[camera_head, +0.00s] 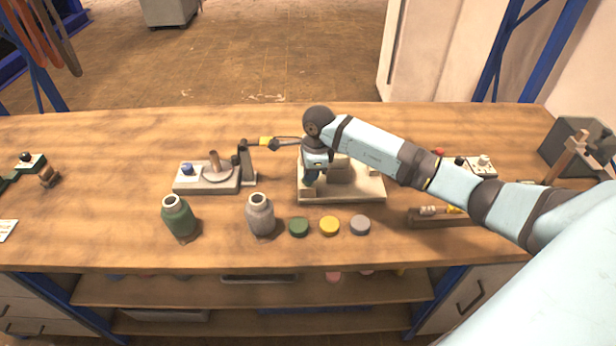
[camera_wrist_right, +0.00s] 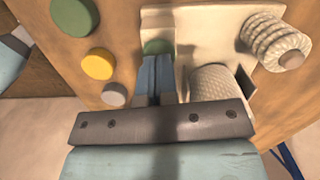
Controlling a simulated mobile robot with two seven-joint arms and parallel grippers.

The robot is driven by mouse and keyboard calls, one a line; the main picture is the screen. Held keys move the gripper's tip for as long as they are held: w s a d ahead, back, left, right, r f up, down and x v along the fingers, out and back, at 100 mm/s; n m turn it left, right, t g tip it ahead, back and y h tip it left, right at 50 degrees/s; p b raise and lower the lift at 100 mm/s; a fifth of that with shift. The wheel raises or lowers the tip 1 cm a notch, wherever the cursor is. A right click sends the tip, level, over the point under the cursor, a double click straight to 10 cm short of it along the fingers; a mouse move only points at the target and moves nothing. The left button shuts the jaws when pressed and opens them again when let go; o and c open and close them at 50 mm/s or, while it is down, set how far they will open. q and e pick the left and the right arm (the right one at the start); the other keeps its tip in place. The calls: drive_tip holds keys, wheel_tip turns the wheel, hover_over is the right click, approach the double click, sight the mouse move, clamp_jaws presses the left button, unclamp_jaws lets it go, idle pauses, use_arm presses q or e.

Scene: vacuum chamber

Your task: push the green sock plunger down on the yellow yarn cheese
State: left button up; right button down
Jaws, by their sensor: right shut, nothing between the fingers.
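A small green piece (camera_wrist_right: 157,46), possibly the green sock plunger, sits on the cream base (camera_wrist_right: 185,14) just beyond my right fingertips in the wrist view. I cannot tell whether they touch it. My right gripper (camera_wrist_right: 156,64) is shut and empty. In the head view, my right gripper (camera_head: 311,179) points down over the left part of the same base (camera_head: 350,194). Two pale, knitted-looking cylinders stand near it in the wrist view, one beside the fingers (camera_wrist_right: 212,82) and one at upper right (camera_wrist_right: 280,42). No clearly yellow yarn cheese shows. My left gripper is out of view.
Green (camera_head: 299,227), yellow (camera_head: 329,226) and grey (camera_head: 360,225) discs lie in front of the base. A green bottle (camera_head: 178,218) and a grey bottle (camera_head: 260,214) stand to their left. A turntable device (camera_head: 207,182) stands behind them. The table's left part is mostly clear.

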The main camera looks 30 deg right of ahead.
drive_tip(key=shift+s+d+r, duration=0.2)
drive_tip(key=shift+s+d, duration=0.05)
drive_tip(key=shift+d, duration=0.35)
drive_tip(key=shift+s+d+r, duration=0.2)
drive_tip(key=shift+s+d, duration=0.05)
drive_tip(key=shift+d, duration=0.3)
drive_tip(key=shift+s+d+r, duration=0.1)
drive_tip(key=shift+s+d, duration=0.1)
drive_tip(key=shift+d, duration=0.05)
drive_tip(key=shift+w+r, duration=0.1)
drive_tip(key=shift+r, duration=0.1)
wheel_tip(320, 180, up, 13)
drive_tip(key=d+b, duration=0.1)
drive_tip(key=shift+s+r, duration=0.2)
drive_tip(key=shift+s, duration=0.15)
drive_tip(key=shift+d, duration=0.1)
